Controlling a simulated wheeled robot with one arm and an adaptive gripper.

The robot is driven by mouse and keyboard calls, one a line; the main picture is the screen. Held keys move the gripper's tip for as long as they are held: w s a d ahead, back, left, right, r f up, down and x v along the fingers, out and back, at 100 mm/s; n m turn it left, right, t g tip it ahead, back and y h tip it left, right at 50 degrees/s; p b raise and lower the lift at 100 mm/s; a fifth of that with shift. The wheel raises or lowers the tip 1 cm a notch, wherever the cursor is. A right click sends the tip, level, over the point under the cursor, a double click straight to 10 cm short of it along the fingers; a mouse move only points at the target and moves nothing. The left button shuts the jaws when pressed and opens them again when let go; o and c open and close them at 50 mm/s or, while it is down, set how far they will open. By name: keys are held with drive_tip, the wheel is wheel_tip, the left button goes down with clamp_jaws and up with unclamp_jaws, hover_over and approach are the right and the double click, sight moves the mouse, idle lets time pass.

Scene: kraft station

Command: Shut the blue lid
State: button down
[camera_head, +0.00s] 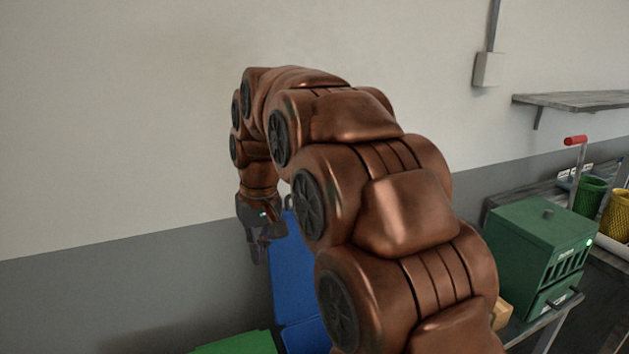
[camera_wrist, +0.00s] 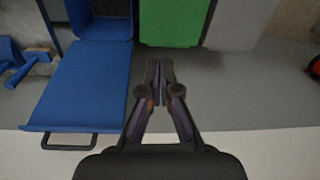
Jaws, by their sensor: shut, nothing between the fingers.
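The blue lid (camera_head: 291,277) stands open and raised from the blue box (camera_head: 306,336), partly hidden behind my arm in the head view. In the wrist view the lid (camera_wrist: 85,88) is a broad blue panel on the left, with a dark handle (camera_wrist: 68,145) at its free edge. The box (camera_wrist: 100,28) shows at the top, joined to the lid's other edge. My gripper (camera_head: 259,254) is shut and empty, pointing down. It is just left of the lid in the head view; in the wrist view its fingertips (camera_wrist: 159,68) are right of the lid, apart from it.
A green lid or box top (camera_head: 238,344) lies beside the blue box. A grey wall (camera_head: 130,290) is behind. A green cabinet (camera_head: 535,250) and a green basket (camera_head: 590,196) stand on the right. Blue objects (camera_wrist: 22,62) lie left of the lid in the wrist view.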

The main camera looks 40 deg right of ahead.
drive_tip(key=w+d+r+m+t+h+p, duration=0.15)
drive_tip(key=w+d+r, duration=0.25)
drive_tip(key=w+d, duration=0.55)
drive_tip(key=w+d+r+t+y+p, duration=0.15)
drive_tip(key=w+d+r, duration=0.25)
drive_tip(key=w+d, duration=0.6)
drive_tip(key=d+h+p, duration=0.2)
drive_tip(key=d, duration=0.7)
wheel_tip(320, 180, down, 9)
drive_tip(key=b, duration=0.6)
drive_tip(key=shift+w+t, duration=0.25)
drive_tip(key=shift+t, duration=0.05)
drive_tip(key=shift+s+r, duration=0.1)
drive_tip(key=shift+s+a+f+b, duration=0.2)
drive_tip(key=shift+s+b, duration=0.1)
drive_tip(key=shift+b, duration=0.1)
